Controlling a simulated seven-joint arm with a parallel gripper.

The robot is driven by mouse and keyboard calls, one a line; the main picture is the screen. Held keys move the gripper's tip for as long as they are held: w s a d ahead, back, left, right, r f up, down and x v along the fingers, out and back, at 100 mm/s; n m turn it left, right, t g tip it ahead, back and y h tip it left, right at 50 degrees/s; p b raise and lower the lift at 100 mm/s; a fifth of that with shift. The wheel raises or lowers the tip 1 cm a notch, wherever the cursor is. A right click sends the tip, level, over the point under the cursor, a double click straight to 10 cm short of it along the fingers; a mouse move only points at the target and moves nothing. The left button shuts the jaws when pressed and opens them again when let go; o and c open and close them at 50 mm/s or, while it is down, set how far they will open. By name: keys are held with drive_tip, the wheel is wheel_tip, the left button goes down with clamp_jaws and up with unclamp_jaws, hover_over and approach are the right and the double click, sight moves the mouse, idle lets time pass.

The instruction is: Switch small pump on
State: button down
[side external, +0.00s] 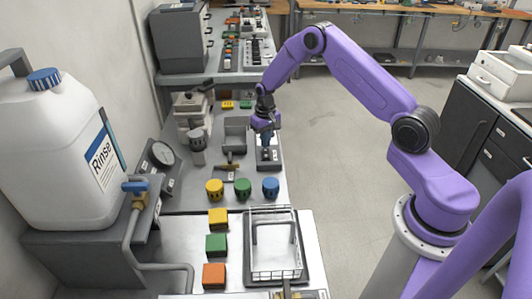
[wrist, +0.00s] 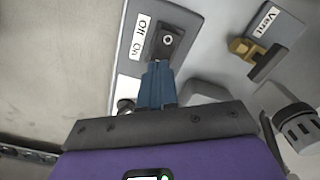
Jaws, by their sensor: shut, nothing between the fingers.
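In the side view my gripper (side external: 266,143) points down over a small grey panel (side external: 268,160) at the bench's right edge. The switch itself is too small to make out there. No label naming the small pump is readable.
A brass valve (wrist: 243,48) beside a "Vent" label (wrist: 268,20) lies right of the switch. Yellow (side external: 214,189), green (side external: 242,188) and blue (side external: 270,187) knobs stand nearer the camera. A white "Rinse" jug (side external: 55,150) stands at left. The floor right of the bench is clear.

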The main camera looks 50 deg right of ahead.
drive_tip(key=shift+f, duration=0.95)
idle(0.8)
drive_tip(key=shift+r, duration=3.5)
